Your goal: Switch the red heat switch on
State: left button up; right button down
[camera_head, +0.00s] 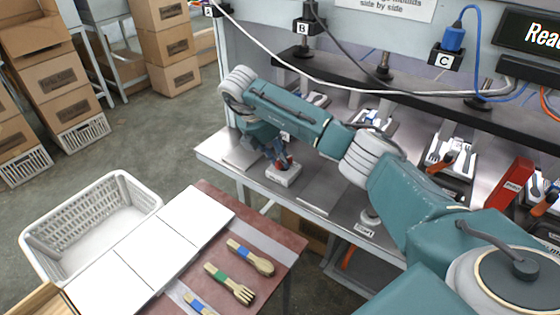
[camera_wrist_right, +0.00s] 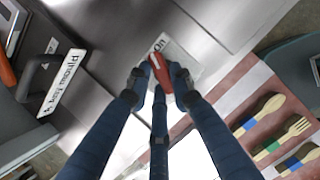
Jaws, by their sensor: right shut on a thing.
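The red heat switch (camera_wrist_right: 159,72) shows in the right wrist view as a red lever on a white base (camera_wrist_right: 181,52) with part of a label reading "on". In the head view the white switch base (camera_head: 284,177) sits on the metal bench, with the lever mostly hidden by the fingers. My right gripper (camera_head: 281,162) reaches down over the base. In the right wrist view my right gripper (camera_wrist_right: 160,82) has its dark fingers closed around the red lever from both sides. My left gripper is in neither view.
Wooden utensils with coloured bands lie on a red mat (camera_head: 213,199) at the lower left. A white basket (camera_head: 150,196) stands beside white panels. Presses line the back of the bench, with cables above. A labelled mould handle (camera_wrist_right: 40,75) shows in the right wrist view.

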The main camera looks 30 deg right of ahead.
jog(key=shift+w+m, duration=0.1)
jog(key=shift+m, duration=0.5)
jog(key=shift+d+m+g, duration=0.1)
jog(key=shift+m+g, duration=0.2)
jog(key=c, duration=1.5)
grip_release()
jog(key=v, duration=1.2)
